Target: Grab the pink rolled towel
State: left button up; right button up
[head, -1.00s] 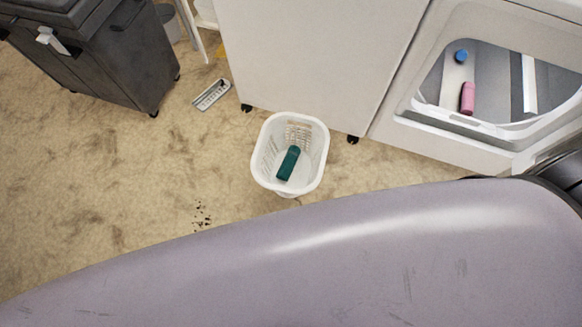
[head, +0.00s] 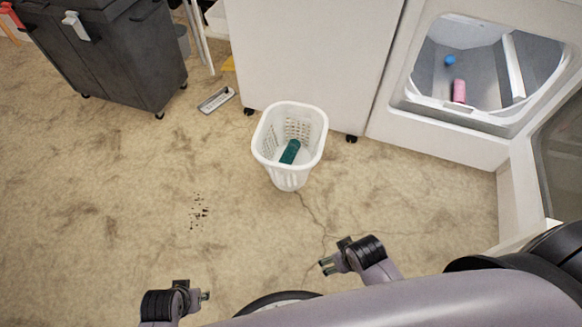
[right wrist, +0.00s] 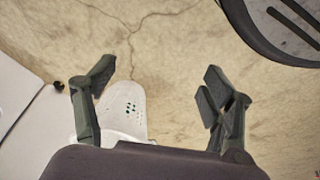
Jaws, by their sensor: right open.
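The pink rolled towel (head: 459,91) lies inside the open drum of a white front-loading machine (head: 440,138), at the upper right of the head view. A blue rolled item (head: 450,60) lies behind it. My right gripper (head: 326,266) is low over the floor, well below and left of the towel. In the right wrist view it (right wrist: 156,84) is open with nothing between its fingers. My left gripper (head: 206,296) is at the bottom left of the head view, far from the towel; its jaw opening is too small to judge.
A white basket (head: 287,180) holding a teal rolled item (head: 290,151) stands on the floor. It also shows in the right wrist view (right wrist: 127,121). The machine's open door (head: 565,160) stands at the right. A dark bin (head: 110,60) is upper left.

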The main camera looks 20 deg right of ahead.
aim_at(458, 92)
jog(key=z, duration=1.65)
